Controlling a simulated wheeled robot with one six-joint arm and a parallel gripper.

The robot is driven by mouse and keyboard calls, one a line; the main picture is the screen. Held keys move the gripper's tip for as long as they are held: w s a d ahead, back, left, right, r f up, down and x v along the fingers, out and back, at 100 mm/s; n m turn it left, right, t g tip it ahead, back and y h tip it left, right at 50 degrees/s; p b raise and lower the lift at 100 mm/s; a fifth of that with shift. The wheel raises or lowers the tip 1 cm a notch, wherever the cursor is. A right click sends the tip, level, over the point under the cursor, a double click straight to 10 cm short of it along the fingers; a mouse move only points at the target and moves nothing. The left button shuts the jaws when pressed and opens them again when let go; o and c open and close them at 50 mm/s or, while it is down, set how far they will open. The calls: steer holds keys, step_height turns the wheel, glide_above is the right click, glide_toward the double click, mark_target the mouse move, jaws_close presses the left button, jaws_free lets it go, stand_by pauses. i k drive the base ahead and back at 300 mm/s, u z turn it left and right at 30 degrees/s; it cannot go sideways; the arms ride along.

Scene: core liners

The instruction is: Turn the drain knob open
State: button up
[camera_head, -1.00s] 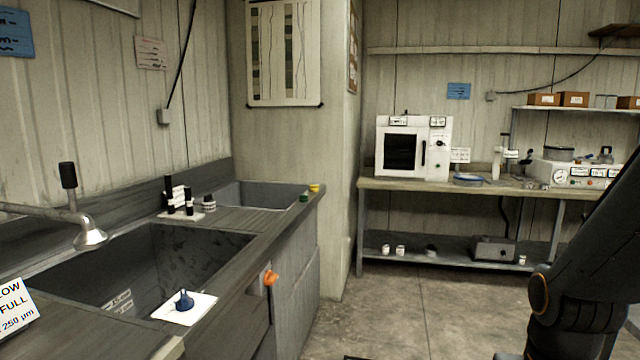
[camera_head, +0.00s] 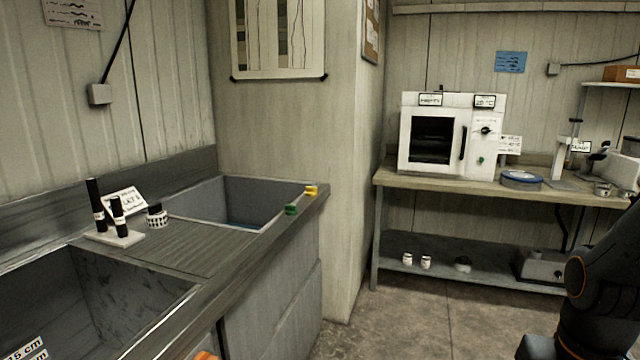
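Two small knobs sit on the front edge of the far sink (camera_head: 270,190): a green one (camera_head: 291,209) and a yellow one (camera_head: 310,190). The top of an orange knob (camera_head: 206,355) just shows at the bottom edge, on the front of the counter by the near sink (camera_head: 130,290). I cannot tell from any label which of them is the drain knob. A dark part of my arm shows at the right edge, well away from the sinks. My gripper is out of view.
Black bottles on a white stand (camera_head: 115,238), a label card and a small jar (camera_head: 157,216) stand between the sinks. A bench (camera_head: 400,178) with a white oven (camera_head: 450,135) stands at the back right. The floor (camera_head: 400,320) between counter and bench is clear.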

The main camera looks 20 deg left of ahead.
mark_target(311, 191)
steer(key=u, duration=0.5)
steer(key=i, duration=0.75)
steer(key=z, duration=0.45)
steer(key=i, duration=1.75)
steer(key=u, duration=0.7)
